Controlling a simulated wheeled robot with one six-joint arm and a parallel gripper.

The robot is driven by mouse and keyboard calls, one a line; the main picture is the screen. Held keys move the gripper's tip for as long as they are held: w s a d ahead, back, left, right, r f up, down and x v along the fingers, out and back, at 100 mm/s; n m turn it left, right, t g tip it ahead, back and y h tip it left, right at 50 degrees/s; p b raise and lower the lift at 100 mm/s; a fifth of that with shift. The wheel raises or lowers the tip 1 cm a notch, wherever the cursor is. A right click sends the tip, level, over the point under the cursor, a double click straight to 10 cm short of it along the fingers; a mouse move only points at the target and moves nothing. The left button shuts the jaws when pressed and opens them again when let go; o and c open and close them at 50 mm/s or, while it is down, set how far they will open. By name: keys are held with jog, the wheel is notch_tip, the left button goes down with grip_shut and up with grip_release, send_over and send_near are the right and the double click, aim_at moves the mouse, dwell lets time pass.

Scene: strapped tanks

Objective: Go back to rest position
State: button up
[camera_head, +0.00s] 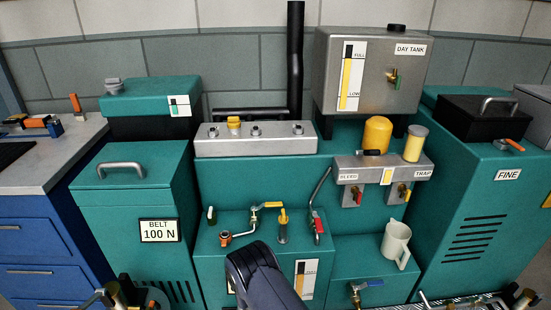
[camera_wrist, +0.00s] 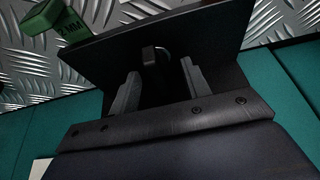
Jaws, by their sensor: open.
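My gripper shows in the wrist view (camera_wrist: 158,80), with its two grey fingers apart and nothing seen between their tips. Beyond the fingers is a dark flat panel (camera_wrist: 210,35) with a small grey loop or handle (camera_wrist: 154,54) on it. I cannot tell whether the fingers touch the panel. A green block (camera_wrist: 62,22) marked "2 MM" is at the upper left, by the panel's edge. In the head view, my dark arm rises at the bottom middle, in front of the teal cabinet (camera_head: 230,185); my gripper is hidden there.
Valves and levers (camera_head: 268,210) stand close behind my arm. The day tank (camera_head: 365,75) is above. A teal "BELT 100 N" box (camera_head: 130,205) is left, a "FINE" cabinet (camera_head: 480,210) right.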

jog(key=shift+r, duration=0.1)
jog(key=p+v, duration=0.3)
jog(key=v, duration=0.8)
jog(key=b+x, duration=0.3)
jog(key=x, duration=0.8)
jog(key=shift+s, duration=0.15)
jog(key=shift+f, duration=0.3)
jog(key=shift+r+n+b, duration=0.1)
jog(key=shift+n+b, duration=0.2)
jog(key=shift+b, duration=0.15)
jog(key=n+b, duration=0.1)
jog(key=b, duration=0.2)
jog(key=shift+w+y, duration=0.2)
jog(key=shift+y, duration=0.2)
jog(key=n+y+b, duration=0.1)
jog(key=n+b, duration=0.3)
jog(key=b, duration=1.1)
jog(key=shift+g, duration=0.4)
jog(key=p+v, duration=0.2)
jog(key=v, duration=0.6)
jog(key=shift+d+r+p, duration=0.15)
jog(key=shift+r+p, duration=0.05)
jog(key=shift+p, duration=0.15)
jog(key=shift+s, duration=0.1)
